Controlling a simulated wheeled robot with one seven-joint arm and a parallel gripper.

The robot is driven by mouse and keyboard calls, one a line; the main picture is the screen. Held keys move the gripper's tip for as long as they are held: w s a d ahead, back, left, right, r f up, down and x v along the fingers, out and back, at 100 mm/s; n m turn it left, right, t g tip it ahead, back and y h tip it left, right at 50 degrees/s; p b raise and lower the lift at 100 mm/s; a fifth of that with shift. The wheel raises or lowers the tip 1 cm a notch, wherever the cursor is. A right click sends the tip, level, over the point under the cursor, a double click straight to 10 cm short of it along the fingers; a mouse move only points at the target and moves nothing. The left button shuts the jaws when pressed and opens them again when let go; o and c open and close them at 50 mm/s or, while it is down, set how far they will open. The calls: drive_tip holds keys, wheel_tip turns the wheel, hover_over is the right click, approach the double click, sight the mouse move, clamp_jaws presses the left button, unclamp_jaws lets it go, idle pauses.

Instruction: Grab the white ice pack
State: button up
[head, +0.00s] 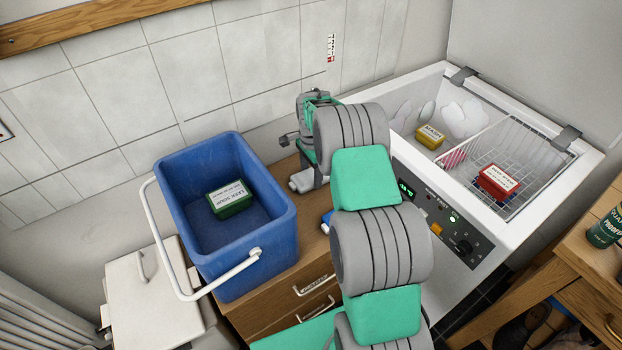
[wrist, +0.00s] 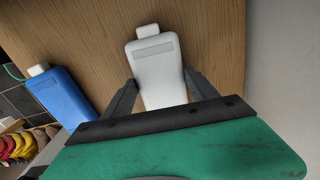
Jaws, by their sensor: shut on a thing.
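The white ice pack (wrist: 158,70) is a flat white bottle-like pack with a short cap, and in the wrist view it sits between the two fingers of my gripper (wrist: 160,92). My gripper is shut on it, one finger against each side. Behind it is the wooden top (wrist: 90,25) of the drawer cabinet; I cannot tell whether the pack still touches it. In the head view the white ice pack (head: 302,181) shows partly beside my arm, between the blue box and the freezer. A blue ice pack (wrist: 58,95) lies to its left in the wrist view.
A blue cool box (head: 280,255) with a green packet (head: 230,200) inside stands left of my arm. An open chest freezer (head: 540,200) holds a yellow packet (head: 430,136) and a wire basket with a red packet (head: 498,182). A tiled wall (head: 120,90) stands behind.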

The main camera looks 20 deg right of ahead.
drive_tip(key=c, duration=0.7)
drive_tip(key=shift+c, duration=0.8)
drive_tip(key=shift+r, duration=0.15)
